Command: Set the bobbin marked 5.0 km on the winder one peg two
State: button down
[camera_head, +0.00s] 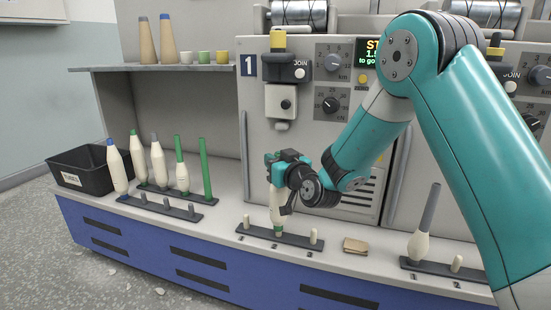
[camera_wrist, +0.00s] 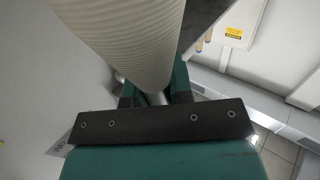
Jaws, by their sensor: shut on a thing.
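A cream bobbin (camera_head: 276,212) with a green lower end stands upright in my gripper (camera_head: 276,172); its upper part is hidden behind the jaws. My gripper is shut on it. Its lower end is at the middle peg place of the peg rail (camera_head: 298,241) in front of winder one (camera_head: 249,65). That peg is hidden, and I cannot tell whether the bobbin rests fully on it. A short bare peg stands on either side. In the wrist view the wound yarn of the bobbin (camera_wrist: 130,35) fills the top, just beyond my gripper (camera_wrist: 155,98). No length marking is readable.
Several bobbins and a green tube (camera_head: 206,168) stand on rails at the left, beside a black bin (camera_head: 75,172). A small tan block (camera_head: 355,245) lies right of the rail. A grey-tipped bobbin (camera_head: 420,240) stands on the right rail, beside a bare peg (camera_head: 457,263).

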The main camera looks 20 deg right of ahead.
jog(key=shift+f+b, duration=0.3)
jog(key=shift+f, duration=0.4)
jog(key=shift+d+b, duration=0.15)
jog(key=shift+b, duration=0.3)
dwell(0.9)
jog(key=shift+f+b, duration=0.35)
jog(key=c, duration=1.3)
grip_release()
